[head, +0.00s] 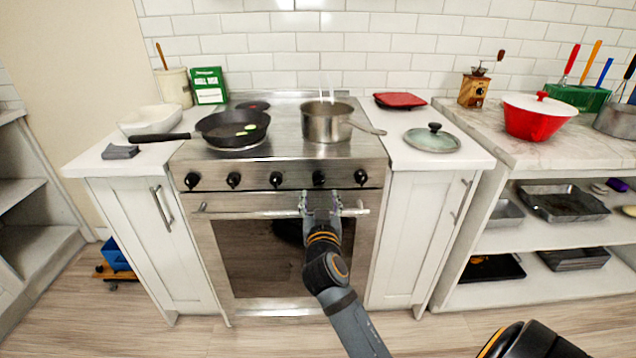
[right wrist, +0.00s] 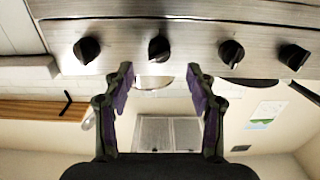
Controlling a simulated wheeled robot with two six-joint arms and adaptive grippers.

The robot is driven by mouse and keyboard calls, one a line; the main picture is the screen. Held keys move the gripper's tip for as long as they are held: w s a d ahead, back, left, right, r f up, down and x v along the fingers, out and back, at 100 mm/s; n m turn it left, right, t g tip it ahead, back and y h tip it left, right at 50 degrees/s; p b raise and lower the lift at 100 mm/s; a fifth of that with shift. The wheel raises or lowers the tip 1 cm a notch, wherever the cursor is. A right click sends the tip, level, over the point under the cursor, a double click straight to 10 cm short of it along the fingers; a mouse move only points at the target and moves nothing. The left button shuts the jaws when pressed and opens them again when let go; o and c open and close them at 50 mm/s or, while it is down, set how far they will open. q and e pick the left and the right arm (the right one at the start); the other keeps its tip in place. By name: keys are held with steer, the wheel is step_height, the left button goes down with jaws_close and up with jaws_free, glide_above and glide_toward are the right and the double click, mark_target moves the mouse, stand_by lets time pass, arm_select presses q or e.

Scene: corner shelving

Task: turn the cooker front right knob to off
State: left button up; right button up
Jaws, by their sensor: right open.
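The steel cooker (head: 285,205) has a front panel with a row of black knobs; no label tells which is the front right one. The fourth knob from the left (head: 318,177) sits just above my right gripper (head: 320,202) in the head view. My right gripper is open and empty in front of the panel. In the upside-down right wrist view, that knob (right wrist: 159,48) lies between the lines of the open fingers (right wrist: 160,75), seemingly beyond their tips. The rightmost knob (head: 360,176) shows at the left there (right wrist: 87,50). My left gripper is out of view.
The oven handle (head: 250,214) runs below the knobs, close to my right gripper. A frying pan (head: 232,128) and a saucepan (head: 327,122) stand on the hob. A glass lid (head: 431,140) lies on the right counter. The floor in front is mostly clear.

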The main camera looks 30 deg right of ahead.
mark_target(319, 183)
steer(key=x, duration=0.6)
steer(key=shift+w+d, duration=0.2)
steer(key=c, duration=1.1)
